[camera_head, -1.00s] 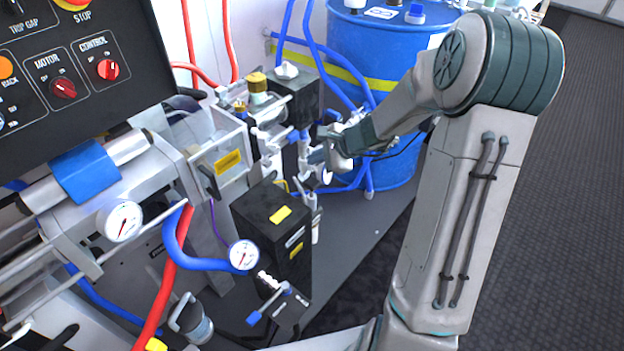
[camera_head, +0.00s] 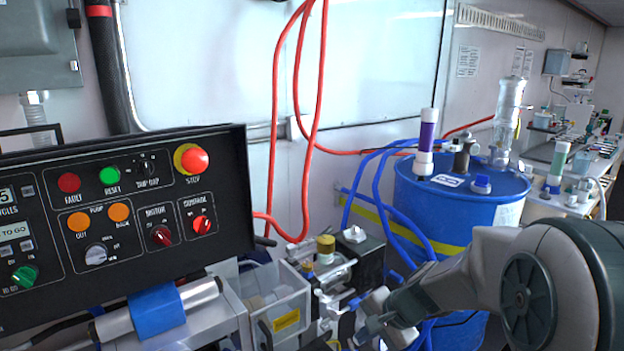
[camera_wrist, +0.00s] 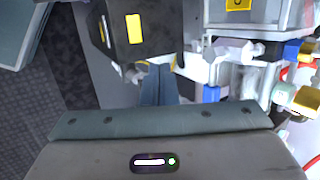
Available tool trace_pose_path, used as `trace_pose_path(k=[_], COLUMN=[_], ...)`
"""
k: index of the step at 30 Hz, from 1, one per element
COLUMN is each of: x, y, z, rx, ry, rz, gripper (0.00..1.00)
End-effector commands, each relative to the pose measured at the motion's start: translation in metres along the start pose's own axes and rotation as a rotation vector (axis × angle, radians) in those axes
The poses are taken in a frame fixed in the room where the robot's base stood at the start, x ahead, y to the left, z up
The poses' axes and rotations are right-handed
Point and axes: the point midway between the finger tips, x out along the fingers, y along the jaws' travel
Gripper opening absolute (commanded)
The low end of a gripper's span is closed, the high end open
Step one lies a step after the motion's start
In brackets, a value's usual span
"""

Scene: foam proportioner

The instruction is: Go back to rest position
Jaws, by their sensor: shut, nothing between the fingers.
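My gripper (camera_head: 368,332) shows at the bottom of the head view, at the end of my arm, which comes in from the lower right. It is beside the pump fittings, and its tip is partly cut off by the frame's lower edge. In the wrist view my gripper's fingers (camera_wrist: 160,84) are together with nothing seen between them. They point toward a black box (camera_wrist: 145,30) with a yellow label. I cannot tell whether they touch anything.
The black control panel (camera_head: 120,225) with its red stop button (camera_head: 195,160) stands at the left. A blue drum (camera_head: 455,205) stands behind my arm. Red hoses (camera_head: 275,130) hang on the wall. A clear-walled box (camera_head: 275,310) and a brass-capped fitting (camera_head: 326,248) are left of my gripper.

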Motion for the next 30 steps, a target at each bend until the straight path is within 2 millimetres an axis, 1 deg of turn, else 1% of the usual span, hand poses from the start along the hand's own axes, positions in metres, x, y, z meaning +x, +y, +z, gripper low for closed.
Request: trace_pose_path(k=[1,6,10,12,15,18,21,30], x=[-0.021,-0.071,-0.11,-0.129,-0.15,-0.165,-0.173,-0.174], y=[-0.002,0.016,0.034,0.044,0.057,0.067,0.074,0.076], z=[0.018,0.059,0.084,0.093,0.102,0.107,0.108,0.108], rx=[-0.094,-0.381,-0.583,-0.677,-0.787,-0.862,-0.901,-0.916], ry=[0.013,0.047,0.076,0.093,0.115,0.131,0.139,0.141], rz=[0.038,0.174,0.275,0.324,0.384,0.427,0.451,0.462], gripper=[0.0,0.0,0.0,0.0,0.0,0.0,0.0,0.0])
